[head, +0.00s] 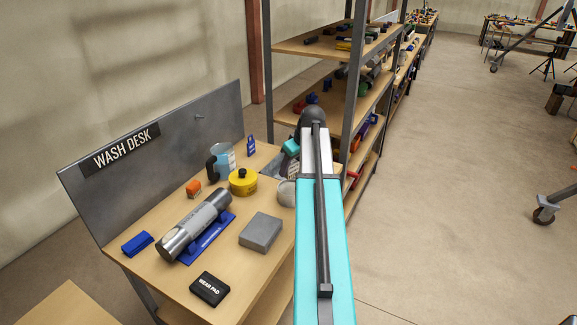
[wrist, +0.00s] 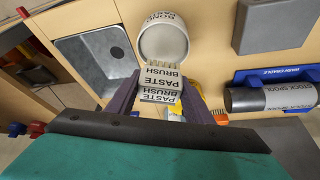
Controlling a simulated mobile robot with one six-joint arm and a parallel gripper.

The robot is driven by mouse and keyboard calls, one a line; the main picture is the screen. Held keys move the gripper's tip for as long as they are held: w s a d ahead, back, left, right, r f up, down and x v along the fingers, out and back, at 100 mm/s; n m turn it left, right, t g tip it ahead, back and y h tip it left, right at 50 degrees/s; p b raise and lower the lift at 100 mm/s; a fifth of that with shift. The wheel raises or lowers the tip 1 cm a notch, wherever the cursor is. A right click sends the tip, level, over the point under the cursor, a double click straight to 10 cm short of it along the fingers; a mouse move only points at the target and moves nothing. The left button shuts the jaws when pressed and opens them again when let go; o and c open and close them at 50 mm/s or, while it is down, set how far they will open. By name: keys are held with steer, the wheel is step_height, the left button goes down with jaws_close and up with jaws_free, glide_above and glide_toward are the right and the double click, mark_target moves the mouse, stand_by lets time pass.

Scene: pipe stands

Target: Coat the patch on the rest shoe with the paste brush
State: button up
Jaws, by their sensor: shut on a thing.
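In the wrist view my gripper (wrist: 162,84) is shut on the paste brush (wrist: 160,87), a block with "PASTE BRUSH" printed on its faces. Its pale bristles point towards the round white bond paste pot (wrist: 163,37) and overlap its rim; I cannot tell whether they touch. The pot also shows partly behind my arm in the head view (head: 286,193). A plain grey block (head: 261,232) lies on the desk and shows in the wrist view (wrist: 273,25). No label names it as the rest shoe, and no patch can be made out.
A metal spool (head: 195,225) lies in a blue wash cradle (head: 212,243). A black wear pad (head: 210,289), blue block (head: 137,243), orange item (head: 193,189), yellow container (head: 243,182) and jug (head: 222,160) share the desk. A sink (wrist: 97,62) is beside the pot. Shelving (head: 340,95) stands behind.

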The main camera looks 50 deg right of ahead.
mark_target(292, 176)
steer(key=shift+f, duration=0.25)
steer(key=shift+f+b, duration=1.25)
steer(key=shift+f, duration=0.9)
steer(key=shift+f+b, duration=0.55)
steer(key=shift+f, duration=0.55)
stand_by(0.5)
steer(key=o, duration=1)
steer(key=c, duration=0.4)
steer(key=shift+o, duration=0.2)
steer(key=shift+r+p, duration=0.3)
steer(key=shift+r, duration=0.25)
steer(key=c, duration=0.8)
